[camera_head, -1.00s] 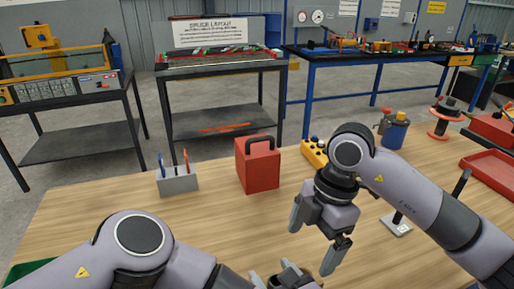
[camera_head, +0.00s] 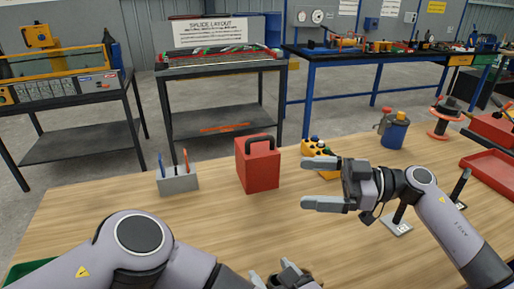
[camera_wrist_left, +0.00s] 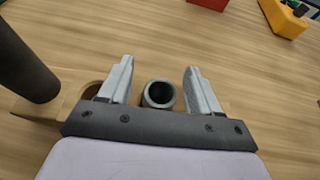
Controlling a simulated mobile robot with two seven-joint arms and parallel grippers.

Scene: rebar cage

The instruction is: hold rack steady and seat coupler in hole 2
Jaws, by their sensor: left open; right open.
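In the left wrist view a pale wooden rack (camera_wrist_left: 42,110) lies under my left gripper (camera_wrist_left: 160,70), partly hidden by it. A round hole shows in the rack left of the fingers. A grey hollow tube (camera_wrist_left: 159,93), possibly a coupler, stands between my open left fingers, apart from both. A thick dark cylinder (camera_wrist_left: 22,65) rises at the left. In the head view my left gripper (camera_head: 271,275) is cut by the bottom edge, and the rack is not visible. My right gripper (camera_head: 308,183) is open and empty above the table, fingers pointing left.
A red box with a black handle (camera_head: 258,165) stands mid-table, beside a grey pen holder (camera_head: 178,181). A yellow button box (camera_head: 319,158) is behind my right gripper. A metal plate (camera_head: 396,224) lies below my right wrist. A red tray (camera_head: 492,168) is at the right.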

